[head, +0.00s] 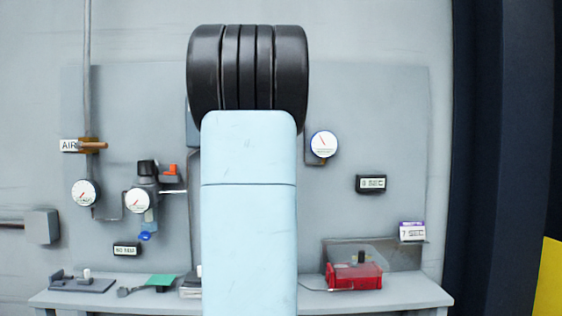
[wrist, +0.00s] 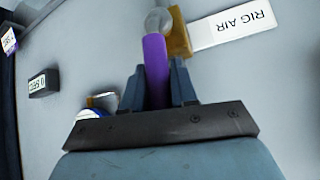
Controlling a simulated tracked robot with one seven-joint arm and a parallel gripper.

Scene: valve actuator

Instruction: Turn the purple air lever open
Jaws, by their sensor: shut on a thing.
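The purple air lever (wrist: 155,52) shows in the wrist view, running down from a grey rounded fitting (wrist: 158,20) into my gripper. My gripper (wrist: 158,75) is shut on the lever, with one dark finger on each side of it. A brass valve body (wrist: 178,33) sits just right of the lever's upper end, beside a white label reading RIG AIR (wrist: 232,25), which appears upside down. The lever's lower end is hidden by the gripper. In the head view my own arm covers the middle of the panel, and the lever and gripper are hidden behind it.
The grey panel (head: 370,115) carries gauges (head: 323,145), a second brass valve (head: 90,146) marked AIR at left, a regulator (head: 147,185) and small displays (head: 371,184). A shelf (head: 400,292) below holds a red box (head: 354,277). A round gauge (wrist: 95,110) lies close left of my gripper.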

